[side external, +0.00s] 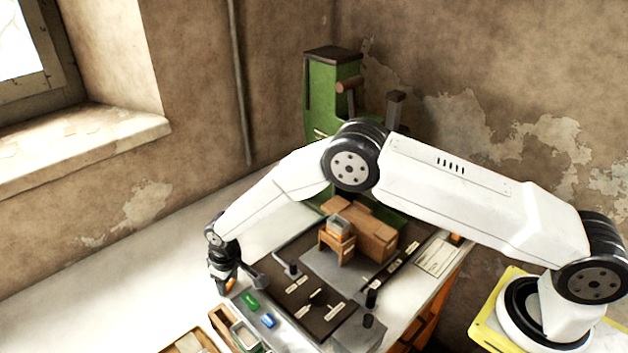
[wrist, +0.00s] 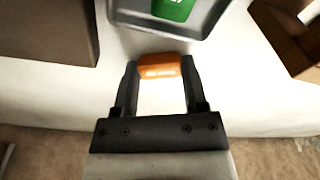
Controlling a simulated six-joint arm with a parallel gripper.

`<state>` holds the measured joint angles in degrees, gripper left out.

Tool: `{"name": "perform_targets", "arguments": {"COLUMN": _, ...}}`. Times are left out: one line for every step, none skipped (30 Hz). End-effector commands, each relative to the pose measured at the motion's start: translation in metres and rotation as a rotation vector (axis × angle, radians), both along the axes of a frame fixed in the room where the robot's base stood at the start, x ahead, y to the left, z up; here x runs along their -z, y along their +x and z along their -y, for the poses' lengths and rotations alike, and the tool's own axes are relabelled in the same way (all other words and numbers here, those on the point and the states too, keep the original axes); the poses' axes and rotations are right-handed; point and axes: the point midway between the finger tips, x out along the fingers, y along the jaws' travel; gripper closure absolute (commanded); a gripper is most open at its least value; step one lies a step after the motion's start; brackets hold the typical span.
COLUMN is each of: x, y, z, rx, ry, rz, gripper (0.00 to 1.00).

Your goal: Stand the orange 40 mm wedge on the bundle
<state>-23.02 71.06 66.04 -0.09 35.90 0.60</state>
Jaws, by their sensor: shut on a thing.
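In the side external view only a small bit of the orange wedge (side external: 231,285) shows below my gripper (side external: 226,284). My gripper (wrist: 159,75) is shut on it, at the left of the bench near the trays. A small grey piece (side external: 340,224) rests on a wooden stand (side external: 337,244) beside a larger wooden block (side external: 372,236). I cannot tell which of these is the bundle. They are well to the right of my gripper.
A green wedge (side external: 250,301) and a blue wedge (side external: 267,321) lie near my gripper. A grey tray (wrist: 122,18) and wooden boxes (side external: 188,344) are close by. The green press (side external: 321,95) stands behind the dark work mat (side external: 270,270). Small black posts (side external: 371,298) rise from the mat.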

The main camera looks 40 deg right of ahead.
Motion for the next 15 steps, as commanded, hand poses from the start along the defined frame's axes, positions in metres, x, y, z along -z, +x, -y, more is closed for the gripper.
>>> {"name": "perform_targets", "arguments": {"x": 0.0, "y": 0.0, "z": 0.0, "rx": 0.0, "ry": 0.0, "rz": 0.0, "gripper": 1.0}}
{"name": "perform_targets", "arguments": {"x": -0.001, "y": 0.0, "z": 0.0, "rx": 0.0, "ry": 0.0, "rz": 0.0, "gripper": 1.0}}
{"name": "perform_targets", "arguments": {"x": -0.001, "y": 0.0, "z": 0.0, "rx": 0.0, "ry": 0.0, "rz": 0.0, "gripper": 1.0}}
{"name": "perform_targets", "arguments": {"x": -0.002, "y": 0.0, "z": 0.0, "rx": 0.0, "ry": 0.0, "rz": 0.0, "gripper": 1.0}}
{"name": "perform_targets", "arguments": {"x": -0.003, "y": 0.0, "z": 0.0, "rx": 0.0, "ry": 0.0, "rz": 0.0, "gripper": 1.0}}
{"name": "perform_targets", "arguments": {"x": -0.004, "y": 0.0, "z": 0.0, "rx": 0.0, "ry": 0.0, "rz": 0.0, "gripper": 1.0}}
{"name": "perform_targets", "arguments": {"x": -0.006, "y": 0.0, "z": 0.0, "rx": 0.0, "ry": 0.0, "rz": 0.0, "gripper": 1.0}}
{"name": "perform_targets", "arguments": {"x": -0.008, "y": 0.0, "z": 0.0, "rx": 0.0, "ry": 0.0, "rz": 0.0, "gripper": 1.0}}
{"name": "perform_targets", "arguments": {"x": -0.01, "y": 0.0, "z": 0.0, "rx": 0.0, "ry": 0.0, "rz": 0.0, "gripper": 1.0}}
{"name": "perform_targets", "arguments": {"x": -0.013, "y": 0.001, "z": 0.0, "rx": 0.0, "ry": 0.0, "rz": 0.001, "gripper": 1.0}}
{"name": "perform_targets", "arguments": {"x": -0.015, "y": 0.001, "z": 0.0, "rx": 0.0, "ry": 0.0, "rz": 0.001, "gripper": 1.0}}
{"name": "perform_targets", "arguments": {"x": -0.019, "y": 0.001, "z": 0.0, "rx": 0.0, "ry": 0.0, "rz": 0.001, "gripper": 1.0}}
{"name": "perform_targets", "arguments": {"x": -0.022, "y": 0.0, "z": 0.0, "rx": 0.0, "ry": 0.0, "rz": 0.0, "gripper": 1.0}}
{"name": "perform_targets", "arguments": {"x": -0.026, "y": 0.001, "z": 0.0, "rx": 0.0, "ry": 0.0, "rz": 0.001, "gripper": 1.0}}
{"name": "perform_targets", "arguments": {"x": -0.031, "y": 0.001, "z": 0.0, "rx": 0.0, "ry": 0.001, "rz": 0.002, "gripper": 1.0}}
